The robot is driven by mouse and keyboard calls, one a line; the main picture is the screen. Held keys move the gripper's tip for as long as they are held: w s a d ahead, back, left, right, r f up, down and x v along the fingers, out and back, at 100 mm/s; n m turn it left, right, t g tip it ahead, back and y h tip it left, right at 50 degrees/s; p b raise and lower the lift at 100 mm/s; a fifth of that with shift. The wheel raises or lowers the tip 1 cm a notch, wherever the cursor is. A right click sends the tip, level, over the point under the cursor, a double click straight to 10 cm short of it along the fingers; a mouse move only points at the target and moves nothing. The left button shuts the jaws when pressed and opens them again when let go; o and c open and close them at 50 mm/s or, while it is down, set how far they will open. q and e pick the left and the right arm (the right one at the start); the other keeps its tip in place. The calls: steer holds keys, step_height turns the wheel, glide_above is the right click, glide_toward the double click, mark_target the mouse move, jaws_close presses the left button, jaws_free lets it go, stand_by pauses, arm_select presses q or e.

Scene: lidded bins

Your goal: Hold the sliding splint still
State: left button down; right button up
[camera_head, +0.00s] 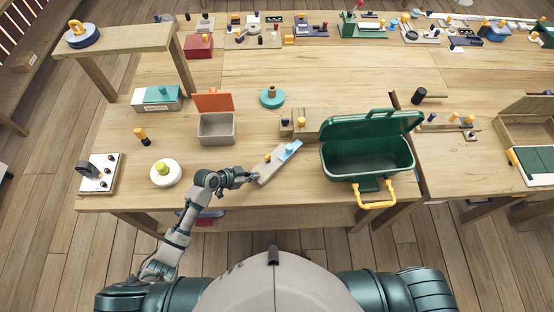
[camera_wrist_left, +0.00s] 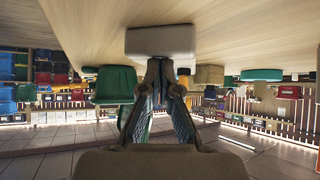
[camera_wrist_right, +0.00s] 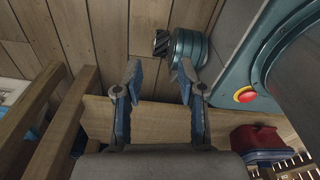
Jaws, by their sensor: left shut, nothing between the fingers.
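The sliding splint (camera_head: 272,172) lies slanted near the front edge of the table. It is a pale grey board with a light blue piece at its far right end and a small orange knob. My left gripper (camera_head: 252,177) is at its near left end. In the left wrist view, the fingertips (camera_wrist_left: 163,66) are together and empty, in front of a pale block (camera_wrist_left: 160,40) that looks like the splint's end. I cannot tell if they touch it. My right gripper (camera_wrist_right: 158,76) is outside the head view; the right wrist view shows it open and empty.
A green lidded bin (camera_head: 366,164) stands open right of the splint, with a yellow handle. A grey box with an orange lid (camera_head: 216,128) stands behind my left gripper. A white round piece (camera_head: 165,173) sits to the left. A wooden block (camera_head: 305,126) is behind the splint.

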steer(key=shift+d, duration=0.65)
steer(key=shift+d, duration=0.1)
stand_by(0.3)
